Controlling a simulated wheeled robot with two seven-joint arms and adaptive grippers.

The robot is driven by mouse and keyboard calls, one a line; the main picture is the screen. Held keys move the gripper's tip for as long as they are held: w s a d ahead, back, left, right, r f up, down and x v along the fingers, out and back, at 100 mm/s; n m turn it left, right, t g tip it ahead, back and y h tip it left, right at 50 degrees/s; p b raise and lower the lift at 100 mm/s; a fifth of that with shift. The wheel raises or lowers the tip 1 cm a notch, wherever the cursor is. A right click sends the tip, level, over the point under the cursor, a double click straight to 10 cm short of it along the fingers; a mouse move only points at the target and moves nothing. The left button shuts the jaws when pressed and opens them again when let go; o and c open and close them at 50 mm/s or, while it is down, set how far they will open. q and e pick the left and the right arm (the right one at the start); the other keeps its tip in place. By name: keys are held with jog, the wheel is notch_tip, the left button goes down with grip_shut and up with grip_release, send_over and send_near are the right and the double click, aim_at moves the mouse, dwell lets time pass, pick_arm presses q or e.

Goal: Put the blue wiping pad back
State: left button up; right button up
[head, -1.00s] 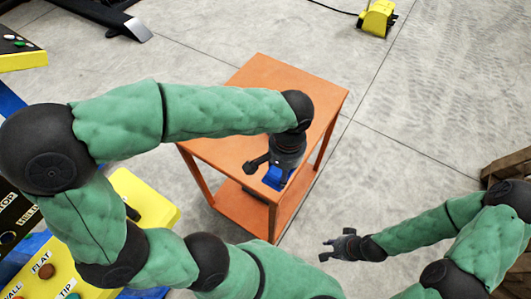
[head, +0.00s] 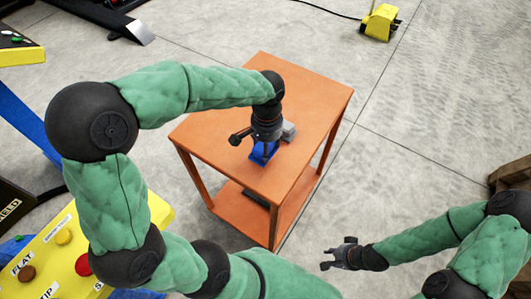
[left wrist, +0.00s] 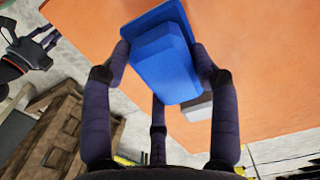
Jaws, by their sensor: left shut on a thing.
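The blue wiping pad (head: 262,154) shows below my left gripper (head: 265,147), over the orange table's top, near its front left part. In the left wrist view my left gripper (left wrist: 165,75) has its fingers on both sides of the blue pad (left wrist: 163,60), shut on it. A wider, darker blue plate shows behind the pad's block. I cannot tell whether the pad touches the tabletop. My right gripper (head: 342,256) is open and empty, over the floor to the right of the table.
The orange table (head: 310,85) has a lower shelf with a dark thing on it. A grey block (head: 289,130) lies on the top, just right of my left gripper. A yellow button panel (head: 60,255) stands at lower left. A yellow floor device (head: 380,20) is far off.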

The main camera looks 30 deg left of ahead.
pick_arm(q)
jog(key=shift+w+a+f, duration=0.1)
jog(key=shift+a+f, duration=0.05)
jog(key=shift+f, duration=0.15)
notch_tip(320, 180, down, 3)
jog(key=shift+w+a+f+b, duration=0.15)
jog(key=shift+f+b, duration=0.05)
jog(key=shift+b, duration=0.6)
jog(key=o, duration=1)
jog(key=shift+r, duration=0.1)
notch_tip(320, 180, up, 12)
jog(key=p, duration=0.4)
jog(key=shift+p, duration=0.3)
